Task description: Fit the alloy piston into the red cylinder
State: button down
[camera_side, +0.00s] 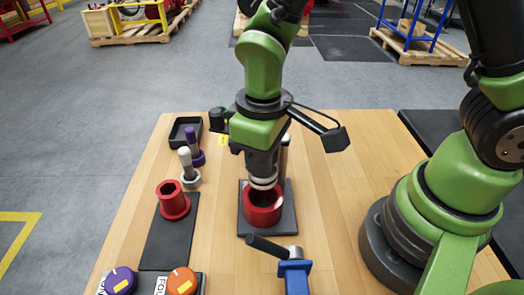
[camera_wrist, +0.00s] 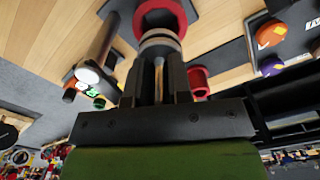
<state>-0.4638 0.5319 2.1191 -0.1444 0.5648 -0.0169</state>
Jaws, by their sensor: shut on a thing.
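The red cylinder (camera_side: 263,214) stands upright on a dark plate in the middle of the wooden table. The alloy piston (camera_side: 264,183) is a pale silvery, ringed piece, upright at the cylinder's mouth. My gripper (camera_side: 264,170) points straight down over the cylinder and is shut on the piston. In the wrist view, the piston (camera_wrist: 160,42) shows between the fingertips, with a rod behind it, and overlaps the near rim of the red cylinder (camera_wrist: 160,10). The piston's lower end is hidden, so I cannot tell how far it is inside the bore.
A red flanged part (camera_side: 173,204) stands on a dark mat to the left. White-topped (camera_side: 187,165) and purple-based (camera_side: 193,146) pieces stand behind it, near a black tray (camera_side: 184,131). A blue vise (camera_side: 295,275) is in front. A post (camera_wrist: 97,50) stands close beside the gripper.

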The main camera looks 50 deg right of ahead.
aim_at(262, 184)
jog(key=shift+f, duration=2.55)
jog(key=shift+f, duration=0.9)
jog(key=c, duration=1.1)
grip_release()
jog(key=shift+c, duration=0.2)
jog(key=shift+o, duration=0.9)
jog(key=shift+r, duration=0.4)
notch_tip(262, 184, up, 9)
jog(key=shift+r, duration=0.1)
